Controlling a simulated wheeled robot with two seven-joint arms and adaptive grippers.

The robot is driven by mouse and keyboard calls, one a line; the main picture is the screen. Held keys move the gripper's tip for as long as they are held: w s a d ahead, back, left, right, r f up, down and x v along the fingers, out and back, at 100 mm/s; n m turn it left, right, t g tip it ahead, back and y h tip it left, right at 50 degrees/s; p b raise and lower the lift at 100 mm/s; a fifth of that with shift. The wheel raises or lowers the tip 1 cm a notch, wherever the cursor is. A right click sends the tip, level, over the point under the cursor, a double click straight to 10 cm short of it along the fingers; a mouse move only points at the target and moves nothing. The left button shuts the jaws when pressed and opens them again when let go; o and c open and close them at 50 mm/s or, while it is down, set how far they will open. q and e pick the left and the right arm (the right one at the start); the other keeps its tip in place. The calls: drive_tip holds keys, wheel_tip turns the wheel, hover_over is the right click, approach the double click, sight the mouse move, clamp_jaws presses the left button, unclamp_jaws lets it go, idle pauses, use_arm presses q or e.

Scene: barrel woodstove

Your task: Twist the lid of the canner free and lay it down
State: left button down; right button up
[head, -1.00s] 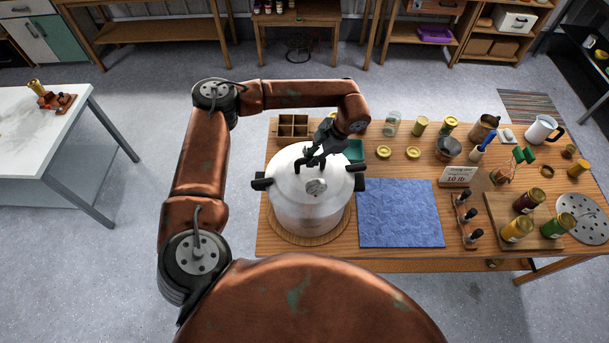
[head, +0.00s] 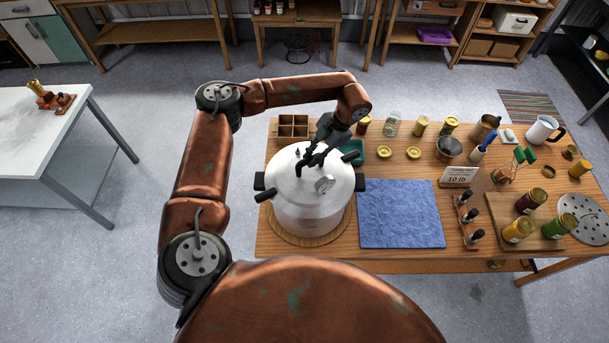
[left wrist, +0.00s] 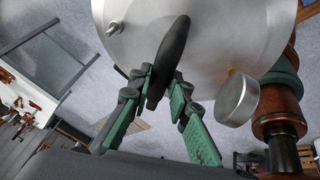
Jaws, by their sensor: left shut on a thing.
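The canner (head: 303,212) is a large silver pot with black side handles on a round wooden board. Its domed metal lid (head: 285,168) sits on top, its own black side grips turned out of line with the pot's handles. A round dial gauge (head: 324,184) stands on the lid's front part. My left gripper (head: 312,160) reaches down onto the lid's centre. In the left wrist view, its green-padded fingers (left wrist: 162,85) are shut on the lid's black top handle (left wrist: 172,52), with the lid (left wrist: 235,35) behind. My right gripper is not in view.
A blue cloth (head: 400,213) lies flat and bare right of the canner. A sign (head: 458,177) and a small rack (head: 467,220) stand beyond it. A divided wooden box (head: 293,126) and a green container (head: 352,152) are behind the canner. Jars crowd the right.

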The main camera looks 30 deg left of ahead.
use_arm(q)
drive_tip(key=shift+s+d+f, duration=0.1)
drive_tip(key=shift+d+f, duration=0.05)
drive_tip(key=shift+f, duration=0.1)
drive_tip(key=shift+n, duration=0.4)
drive_tip(key=shift+n+g+h, duration=0.3)
drive_tip(key=shift+n+g, duration=0.1)
drive_tip(key=shift+n, duration=0.2)
drive_tip(key=shift+n, duration=0.5)
drive_tip(key=c, duration=2.2)
unclamp_jaws()
drive_tip(key=o, duration=0.5)
drive_tip(key=shift+r, duration=0.1)
